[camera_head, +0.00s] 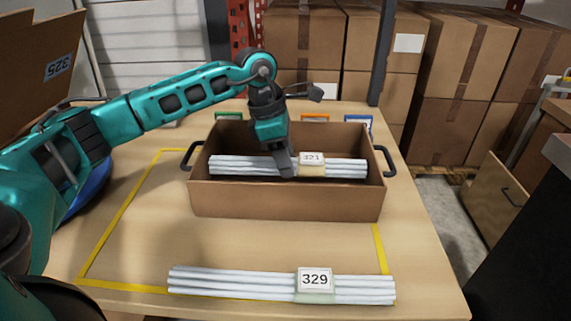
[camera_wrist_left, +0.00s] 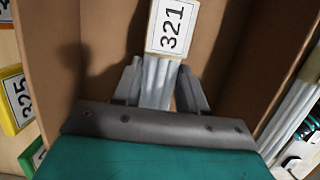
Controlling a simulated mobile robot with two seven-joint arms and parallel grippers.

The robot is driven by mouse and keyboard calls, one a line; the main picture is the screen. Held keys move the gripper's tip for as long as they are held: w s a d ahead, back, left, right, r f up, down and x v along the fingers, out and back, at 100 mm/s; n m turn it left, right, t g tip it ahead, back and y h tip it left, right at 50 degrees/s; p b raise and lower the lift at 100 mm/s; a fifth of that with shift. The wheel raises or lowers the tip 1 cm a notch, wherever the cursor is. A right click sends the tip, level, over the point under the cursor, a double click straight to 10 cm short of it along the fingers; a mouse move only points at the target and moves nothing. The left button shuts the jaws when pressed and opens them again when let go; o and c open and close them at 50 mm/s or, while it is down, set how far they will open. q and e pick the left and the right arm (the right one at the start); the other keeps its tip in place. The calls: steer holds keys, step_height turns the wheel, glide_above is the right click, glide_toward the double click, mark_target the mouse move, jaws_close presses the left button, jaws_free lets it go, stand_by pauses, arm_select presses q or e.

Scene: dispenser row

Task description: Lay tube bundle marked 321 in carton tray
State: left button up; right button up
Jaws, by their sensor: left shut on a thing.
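The tube bundle marked 321 (camera_head: 341,168) is a row of pale tubes with a white tag. It lies lengthwise within the walls of the brown carton tray (camera_head: 285,201); I cannot tell whether it touches the floor. My left gripper (camera_head: 285,168) reaches down into the tray and is shut on the bundle just left of its tag. In the left wrist view, the fingers (camera_wrist_left: 158,84) stand either side of the tubes, below the 321 tag (camera_wrist_left: 172,27). My right gripper is not in view.
Another tube bundle, marked 329 (camera_head: 230,282), lies on the table in front of the tray. The tray has dark handles (camera_head: 388,160) at both ends. Green, orange (camera_head: 315,118) and blue framed labels stand behind it. Yellow tape (camera_head: 120,222) marks the table.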

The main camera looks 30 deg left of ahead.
mark_target(270, 158)
arm_select(q)
steer(key=shift+f, duration=0.7)
steer(key=shift+f, duration=0.1)
steer(key=o, duration=1.1)
steer(key=p+v, duration=0.1)
steer(key=v, duration=1.1)
